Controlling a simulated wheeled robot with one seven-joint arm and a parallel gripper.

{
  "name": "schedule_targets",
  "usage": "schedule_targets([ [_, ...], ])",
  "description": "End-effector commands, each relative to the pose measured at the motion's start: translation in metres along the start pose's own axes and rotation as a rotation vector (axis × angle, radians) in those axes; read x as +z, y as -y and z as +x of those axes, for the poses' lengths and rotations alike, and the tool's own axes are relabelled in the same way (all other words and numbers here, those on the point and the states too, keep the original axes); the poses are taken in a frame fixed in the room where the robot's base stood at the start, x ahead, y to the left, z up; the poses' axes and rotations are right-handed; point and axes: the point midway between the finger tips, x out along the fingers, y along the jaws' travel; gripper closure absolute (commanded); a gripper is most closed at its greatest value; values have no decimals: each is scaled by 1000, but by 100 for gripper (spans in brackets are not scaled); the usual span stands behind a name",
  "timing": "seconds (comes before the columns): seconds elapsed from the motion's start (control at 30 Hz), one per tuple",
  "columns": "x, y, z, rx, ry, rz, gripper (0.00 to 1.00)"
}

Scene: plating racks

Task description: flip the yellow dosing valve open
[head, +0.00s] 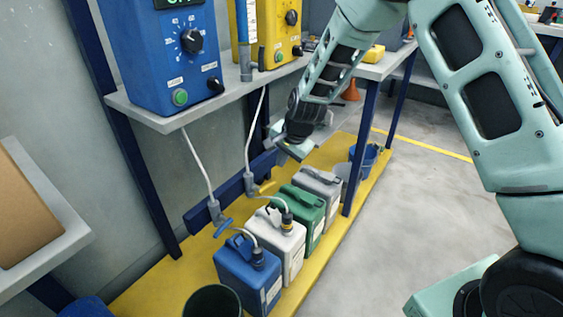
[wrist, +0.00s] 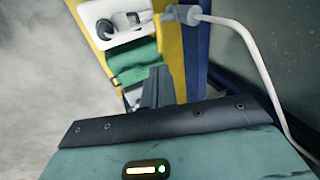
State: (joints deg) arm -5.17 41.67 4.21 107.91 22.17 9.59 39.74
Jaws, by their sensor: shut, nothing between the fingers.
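The yellow dosing valve (head: 263,187) sits at the lower end of a white hose, above the white jug, with its small yellow lever sticking out to the side.
A blue-handled valve (head: 222,226) hangs to the left. Blue (head: 247,275), white (head: 278,243), green (head: 303,213) and grey (head: 320,186) jugs stand on the yellow base (head: 345,212). The shelf (head: 180,118) with control boxes is above. A blue rack post (head: 362,160) stands at right.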

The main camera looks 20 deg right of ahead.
Motion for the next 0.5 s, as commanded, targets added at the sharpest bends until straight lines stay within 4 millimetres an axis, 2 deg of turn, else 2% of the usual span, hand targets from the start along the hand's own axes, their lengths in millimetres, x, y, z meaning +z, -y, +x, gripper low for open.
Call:
schedule_targets([
  [0.03,1,-2,15,2,2,-1,100],
  [0.2,1,-2,51,1,1,-2,100],
  [0.4,1,-2,88,1,1,-2,100],
  [0.5,0,-1,100,0,0,-1,100],
])
